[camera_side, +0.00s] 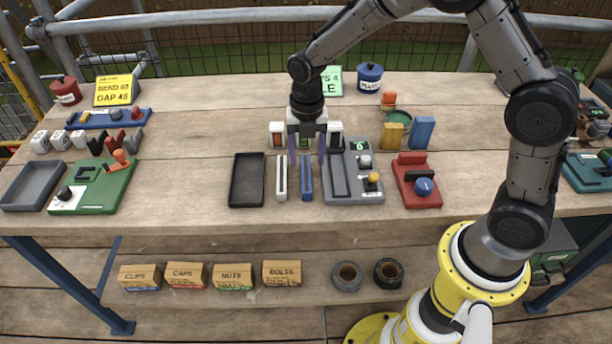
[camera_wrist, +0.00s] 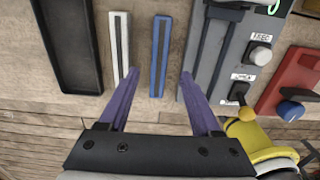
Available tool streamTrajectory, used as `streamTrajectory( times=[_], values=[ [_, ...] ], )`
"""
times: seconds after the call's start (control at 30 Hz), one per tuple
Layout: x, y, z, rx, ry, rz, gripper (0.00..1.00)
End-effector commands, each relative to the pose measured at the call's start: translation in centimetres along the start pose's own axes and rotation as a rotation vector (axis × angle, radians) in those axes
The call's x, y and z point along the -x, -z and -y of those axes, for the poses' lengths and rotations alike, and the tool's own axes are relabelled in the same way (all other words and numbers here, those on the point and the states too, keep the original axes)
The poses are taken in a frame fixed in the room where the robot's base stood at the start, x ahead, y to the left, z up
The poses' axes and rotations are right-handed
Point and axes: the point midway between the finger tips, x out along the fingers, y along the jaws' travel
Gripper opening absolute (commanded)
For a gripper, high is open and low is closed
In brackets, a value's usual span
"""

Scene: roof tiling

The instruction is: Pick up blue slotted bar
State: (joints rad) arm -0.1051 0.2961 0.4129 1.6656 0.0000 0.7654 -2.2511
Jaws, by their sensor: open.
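The blue slotted bar (camera_side: 307,178) lies on the wooden bench, between a white slotted bar (camera_side: 282,178) and a grey fixture (camera_side: 352,188). In the wrist view the blue bar (camera_wrist: 160,55) lies lengthwise ahead of the jaws, and the white bar (camera_wrist: 120,45) is to its left. My gripper (camera_side: 307,158) has purple fingers and points down above the bars. In the wrist view my gripper (camera_wrist: 158,85) is open, with nothing between its fingers. The blue bar falls between the two fingers' lines, and the left fingertip overlaps the white bar's near end.
A black tray (camera_side: 247,181) lies left of the white bar. The grey fixture with knobs stands close on the right of the blue bar, and a red block with a blue knob (camera_side: 424,187) is beyond it. Bare bench separates the bars.

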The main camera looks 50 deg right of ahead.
Motion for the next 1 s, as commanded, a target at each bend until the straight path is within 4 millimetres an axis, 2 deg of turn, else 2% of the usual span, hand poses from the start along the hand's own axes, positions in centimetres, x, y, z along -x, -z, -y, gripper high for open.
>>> streamTrajectory(
  times=[0.2, 0.3, 0.6, 0.9, 0.97, 1.0],
  values=[
    [-3.3, 0.3, -0.1, 0.0, 0.004, -0.004, 0.65],
    [-4.2, 0.2, -0.1, 0.0, 0.003, -0.002, 0.65],
    [-4.6, 0.2, -0.1, 0.0, 0.001, -0.001, 0.65],
    [-4.6, 0.2, -0.2, 0.0, 0.001, -0.001, 0.11],
    [-4.6, 0.2, -0.2, 0.0, 0.001, -0.001, 0.0],
    [-4.6, 0.2, -0.2, 0.0, 0.001, -0.001, 0.0]
  ],
)
